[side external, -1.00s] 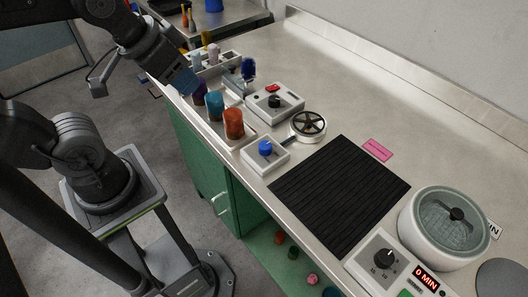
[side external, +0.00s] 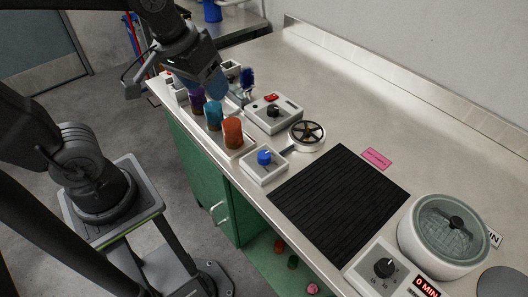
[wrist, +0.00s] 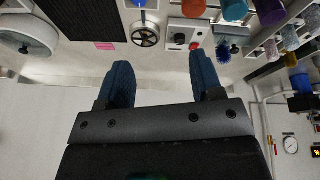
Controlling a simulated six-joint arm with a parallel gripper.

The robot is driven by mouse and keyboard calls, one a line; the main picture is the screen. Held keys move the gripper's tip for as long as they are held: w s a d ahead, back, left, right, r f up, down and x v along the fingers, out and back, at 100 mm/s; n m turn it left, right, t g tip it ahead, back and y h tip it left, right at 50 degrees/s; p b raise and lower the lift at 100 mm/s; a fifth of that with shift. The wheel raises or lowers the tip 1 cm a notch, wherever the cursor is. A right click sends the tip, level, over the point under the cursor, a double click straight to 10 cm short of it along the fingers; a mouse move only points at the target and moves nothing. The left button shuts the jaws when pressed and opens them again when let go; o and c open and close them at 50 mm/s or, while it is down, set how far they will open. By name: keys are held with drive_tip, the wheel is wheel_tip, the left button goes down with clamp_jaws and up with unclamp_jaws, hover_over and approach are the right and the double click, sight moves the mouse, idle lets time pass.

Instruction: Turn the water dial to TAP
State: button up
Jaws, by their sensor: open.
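A blue dial (side external: 264,157) sits on a small white box near the bench's front edge, in front of a round handwheel (side external: 307,133). A black dial (side external: 273,111) sits on another white box with a red switch, behind and left of the handwheel. I cannot read the labels, so which is the water dial is unclear; blue suggests the first. My gripper (wrist: 160,60) is open and empty, its two blue fingers spread apart in the wrist view. In the side view my gripper (side external: 216,84) is above the coloured jars, left of both dials and apart from them.
Purple, teal (side external: 214,116) and orange (side external: 233,132) jars line the front edge, left of the blue dial. A blue brush (side external: 247,79) stands behind them. A black ribbed mat (side external: 340,205) and a round glass-lidded pot (side external: 443,237) lie to the right. The back of the bench is clear.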

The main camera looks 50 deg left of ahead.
sight(264, 154)
drive_tip(key=w+d+f+n+g, duration=0.4)
drive_tip(key=w+d+f+n, duration=0.15)
drive_tip(key=w+f, duration=0.35)
drive_tip(key=shift+n, duration=0.45)
drive_tip(key=f, duration=1.2)
drive_tip(key=shift+w+a+f, duration=0.35)
drive_tip(key=c, duration=0.9)
